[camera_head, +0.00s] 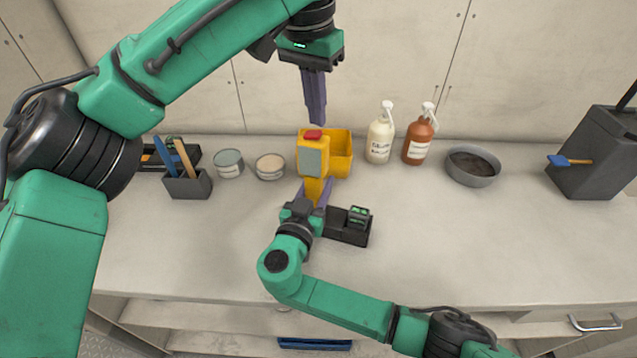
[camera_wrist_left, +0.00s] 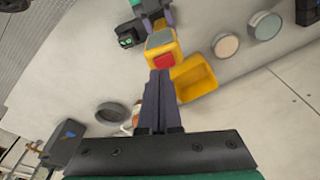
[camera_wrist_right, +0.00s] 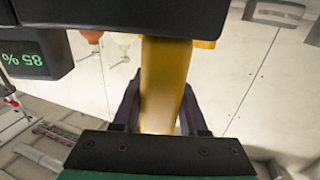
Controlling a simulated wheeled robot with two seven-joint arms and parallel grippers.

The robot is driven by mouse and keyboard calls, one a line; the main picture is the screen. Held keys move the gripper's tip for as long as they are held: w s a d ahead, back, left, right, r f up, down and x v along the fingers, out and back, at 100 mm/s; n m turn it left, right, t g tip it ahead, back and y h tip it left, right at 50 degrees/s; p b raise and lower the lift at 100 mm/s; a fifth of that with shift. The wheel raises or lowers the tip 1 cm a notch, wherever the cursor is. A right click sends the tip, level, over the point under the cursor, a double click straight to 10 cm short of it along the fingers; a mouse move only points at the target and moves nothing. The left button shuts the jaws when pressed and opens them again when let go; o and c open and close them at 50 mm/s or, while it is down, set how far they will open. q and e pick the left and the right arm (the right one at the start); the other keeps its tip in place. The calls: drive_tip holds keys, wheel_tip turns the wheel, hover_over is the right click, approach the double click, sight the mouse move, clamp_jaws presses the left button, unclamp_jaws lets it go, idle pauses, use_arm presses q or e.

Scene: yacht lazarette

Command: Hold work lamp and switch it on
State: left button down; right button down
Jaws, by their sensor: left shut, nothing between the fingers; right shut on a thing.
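The work lamp (camera_head: 313,157) is yellow with a grey face and a red button (camera_head: 313,134) on top. My right gripper (camera_head: 314,192) is shut on its yellow handle, which also shows between the fingers in the right wrist view (camera_wrist_right: 165,85). The lamp is upright above the counter. My left gripper (camera_head: 316,118) is shut and empty, pointing down just above the red button in the head view. In the left wrist view its closed fingers (camera_wrist_left: 157,85) reach toward the red button (camera_wrist_left: 164,63). I cannot tell whether they touch it.
A yellow bin (camera_head: 341,155) stands behind the lamp. Two pump bottles (camera_head: 379,140) (camera_head: 417,140), a grey bowl (camera_head: 473,182), two tins (camera_head: 229,165) (camera_head: 270,168) and a tool holder (camera_head: 188,186) stand along the back. The front counter is mostly clear.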

use_arm(q)
drive_tip(key=shift+f, duration=0.95)
idle(0.6)
drive_tip(key=shift+r, duration=3.55)
drive_tip(key=s+a+r+n+t, duration=0.2)
drive_tip(key=s+r+n, duration=0.1)
drive_tip(key=r, duration=0.4)
approach(317, 134)
drive_tip(key=shift+g, duration=0.3)
drive_tip(key=w+f, duration=0.1)
drive_tip(key=f, duration=0.1)
drive_tip(key=w+f, duration=0.1)
drive_tip(key=f, duration=0.1)
drive_tip(key=w+f, duration=0.1)
drive_tip(key=f, duration=0.1)
drive_tip(key=shift+w+a+f, duration=0.15)
drive_tip(key=shift+a+f, duration=0.05)
drive_tip(key=shift+a, duration=0.2)
